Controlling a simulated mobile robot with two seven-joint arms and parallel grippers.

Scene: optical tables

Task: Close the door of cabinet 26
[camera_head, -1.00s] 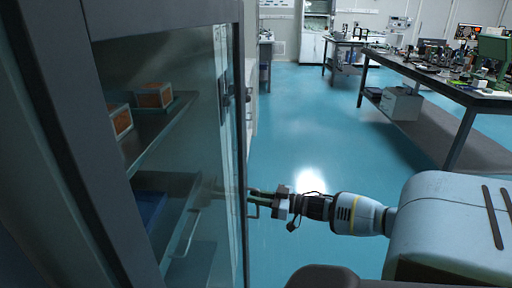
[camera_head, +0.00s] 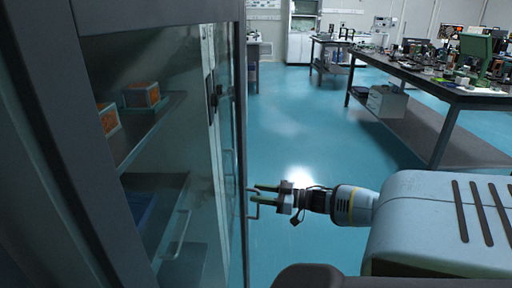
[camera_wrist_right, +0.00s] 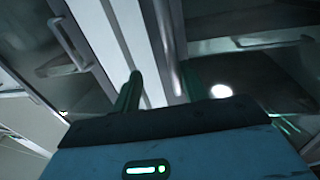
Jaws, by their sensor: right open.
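A tall grey cabinet with a glass front (camera_head: 165,60) fills the left of the head view. I cannot read a number on it. A grey upright edge (camera_head: 240,110), which seems to be the door's edge, runs down beside the aisle. My left gripper is not seen.
Orange-sided boxes (camera_head: 142,95) sit on a shelf behind the glass. A long table (camera_head: 440,92) with optical equipment stands at the right. The blue floor (camera_head: 300,110) between cabinet and table is clear.

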